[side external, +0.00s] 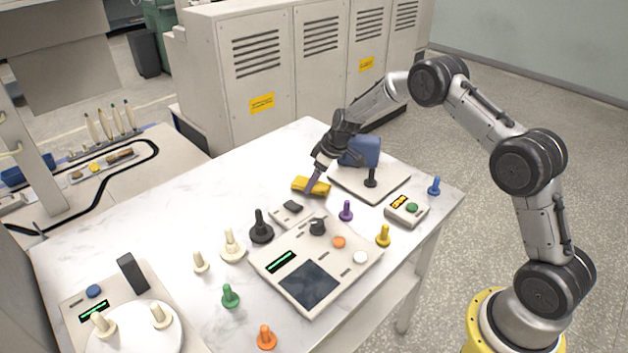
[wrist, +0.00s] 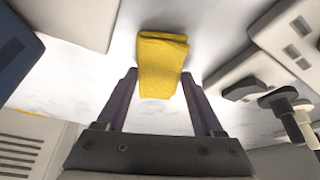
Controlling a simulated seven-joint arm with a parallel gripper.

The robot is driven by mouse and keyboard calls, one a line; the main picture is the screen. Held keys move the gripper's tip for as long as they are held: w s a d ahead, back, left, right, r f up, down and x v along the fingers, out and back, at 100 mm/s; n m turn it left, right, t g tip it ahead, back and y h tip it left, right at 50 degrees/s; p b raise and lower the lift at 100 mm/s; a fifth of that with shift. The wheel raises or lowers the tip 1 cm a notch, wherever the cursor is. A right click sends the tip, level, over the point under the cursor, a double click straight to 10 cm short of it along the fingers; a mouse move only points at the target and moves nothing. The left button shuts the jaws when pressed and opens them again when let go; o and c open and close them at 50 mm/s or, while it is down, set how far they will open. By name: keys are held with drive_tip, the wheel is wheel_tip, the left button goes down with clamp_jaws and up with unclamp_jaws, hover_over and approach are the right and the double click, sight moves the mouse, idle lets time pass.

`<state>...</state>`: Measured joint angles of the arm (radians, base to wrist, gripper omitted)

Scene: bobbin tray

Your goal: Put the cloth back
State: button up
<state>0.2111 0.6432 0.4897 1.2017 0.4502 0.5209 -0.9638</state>
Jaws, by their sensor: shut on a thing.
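The cloth is a folded yellow pad (side external: 322,188) at the middle of the white table in the side view. In the wrist view the yellow cloth (wrist: 163,52) lies between the fingers and sticks out past their tips. My gripper (side external: 311,187) points down and is shut on the cloth; its fingers also show in the wrist view (wrist: 160,77). The cloth is at or just above the tabletop; I cannot tell whether it touches.
Behind the cloth, a blue box (side external: 362,151) stands by a flat plate (side external: 345,184) with a black peg (side external: 371,177). In front are a small switch box (side external: 280,214) and a control panel (side external: 270,285). Several coloured bobbins stand around. The table's back left (side external: 230,185) is clear.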

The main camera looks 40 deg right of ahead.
drive_tip(key=shift+f, duration=0.1)
drive_tip(key=o, duration=1.3)
drive_tip(key=s+a+r, duration=0.1)
drive_tip(key=s+r, duration=0.4)
drive_tip(key=r, duration=0.5)
drive_tip(key=s+a+r, duration=0.1)
drive_tip(key=s+r, duration=0.5)
drive_tip(key=r, duration=0.4)
drive_tip(key=s+a+r+m, duration=0.1)
drive_tip(key=s+a+r, duration=0.1)
drive_tip(key=s+r, duration=0.3)
drive_tip(key=s+a+r+m, duration=0.1)
drive_tip(key=s+a+r, duration=0.1)
drive_tip(key=s, duration=0.5)
drive_tip(key=s+a+f+m+t+h, duration=0.1)
drive_tip(key=s+m, duration=0.1)
drive_tip(key=s, duration=1.7)
drive_tip(key=shift+s+a+f+m+h, duration=0.15)
drive_tip(key=shift+a+m+h, duration=0.15)
drive_tip(key=shift+a+h, duration=0.1)
